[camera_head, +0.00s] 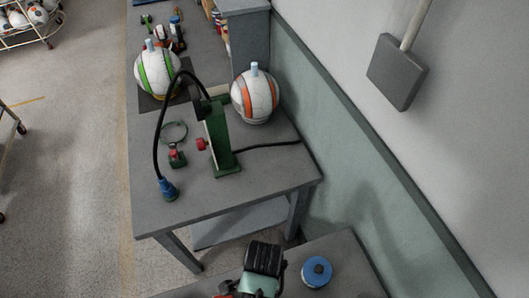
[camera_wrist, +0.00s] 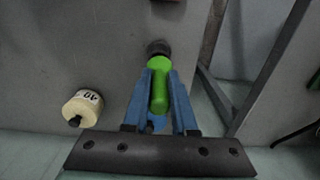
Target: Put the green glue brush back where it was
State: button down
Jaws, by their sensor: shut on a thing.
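My gripper (camera_wrist: 162,76) is shut on the green glue brush in the wrist view. Its two blue fingers press on either side of the brush's bright green body (camera_wrist: 160,90). The brush's dark end (camera_wrist: 159,48) points away from my gripper, over a grey surface (camera_wrist: 70,40). I cannot tell whether that end touches the surface. In the head view I cannot make out the held brush or my fingertips. A dark part with a pale green piece, probably my arm, shows at the bottom edge there.
A cream round container (camera_wrist: 83,107) lies left of the brush. The head view shows a grey workbench (camera_head: 240,195) with a green press frame (camera_head: 218,140), a black hose lamp-like arm (camera_head: 157,135) and two balls. A blue round thing (camera_head: 316,271) sits on the near table (camera_head: 350,280).

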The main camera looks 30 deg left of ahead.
jog(key=shift+f, duration=1.4)
jog(key=c, duration=0.7)
grip_release()
notch_tip(320, 180, up, 12)
jog(key=shift+r, duration=0.1)
